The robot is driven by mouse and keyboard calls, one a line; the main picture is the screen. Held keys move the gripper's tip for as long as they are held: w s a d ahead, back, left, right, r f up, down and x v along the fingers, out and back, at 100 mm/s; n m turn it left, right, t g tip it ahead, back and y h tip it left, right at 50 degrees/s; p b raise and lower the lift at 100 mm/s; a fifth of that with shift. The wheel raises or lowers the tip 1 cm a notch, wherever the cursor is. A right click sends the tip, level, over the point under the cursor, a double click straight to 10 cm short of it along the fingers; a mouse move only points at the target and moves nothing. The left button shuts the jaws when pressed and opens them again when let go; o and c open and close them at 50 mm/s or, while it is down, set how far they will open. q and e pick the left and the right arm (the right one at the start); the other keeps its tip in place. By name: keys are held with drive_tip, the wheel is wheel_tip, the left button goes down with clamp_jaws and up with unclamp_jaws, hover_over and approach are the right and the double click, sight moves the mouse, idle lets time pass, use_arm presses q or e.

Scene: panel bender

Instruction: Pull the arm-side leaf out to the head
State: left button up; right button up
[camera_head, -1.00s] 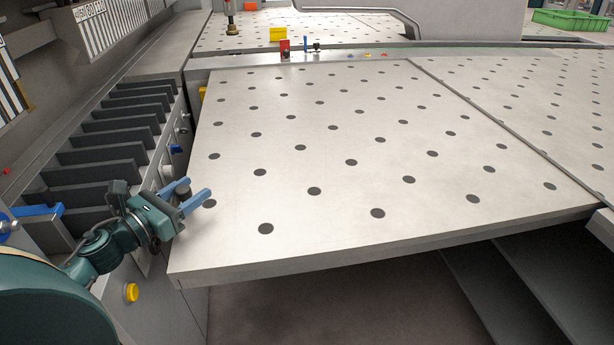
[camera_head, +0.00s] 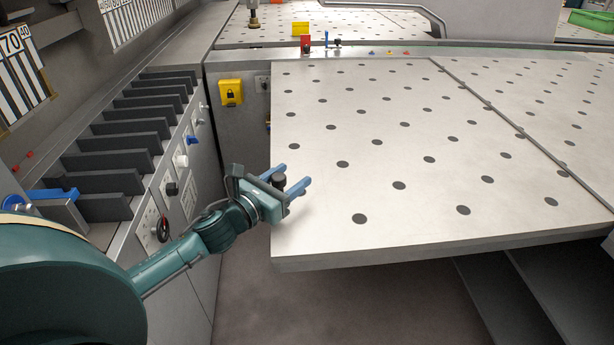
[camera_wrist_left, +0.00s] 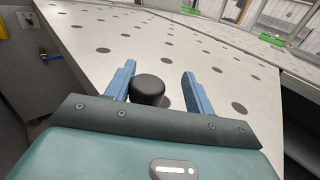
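The leaf (camera_head: 400,130) is a pale flat table panel with dark round dots. A gap separates its left edge from the machine's side cabinet. A black round knob (camera_wrist_left: 149,90) stands at the leaf's near left edge. My left gripper (camera_head: 297,179) is at that edge, with its two blue fingers spread and the knob between them. In the left wrist view the knob sits close to the left finger, with a clear gap to the right finger. Whether the knob touches a finger I cannot tell. My right gripper is not in view.
A grey cabinet with dark slotted plates (camera_head: 125,145) and knobs stands at the left. A yellow lock box (camera_head: 230,92) is on the panel behind the gap. Another dotted panel (camera_head: 535,95) adjoins the leaf on the right. The floor (camera_head: 350,305) before the leaf is clear.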

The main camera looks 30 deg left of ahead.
sight(306, 195)
use_arm(q)
drive_tip(key=shift+w+d, duration=0.5)
drive_tip(key=shift+d, duration=0.3)
drive_tip(key=shift+w+d, duration=0.45)
drive_tip(key=shift+d, duration=0.35)
drive_tip(key=shift+s+a+f, duration=0.1)
drive_tip(key=shift+s+a, duration=0.05)
drive_tip(key=shift+s, duration=0.5)
drive_tip(key=shift+s+a, duration=0.2)
drive_tip(key=shift+s, duration=0.85)
drive_tip(key=shift+s+a, duration=0.25)
drive_tip(key=shift+s, duration=0.85)
drive_tip(key=shift+s+a, duration=0.2)
drive_tip(key=shift+s, duration=0.85)
drive_tip(key=s+a, duration=0.1)
drive_tip(key=s, duration=0.6)
drive_tip(key=shift+a, duration=0.2)
drive_tip(key=shift+s, duration=0.1)
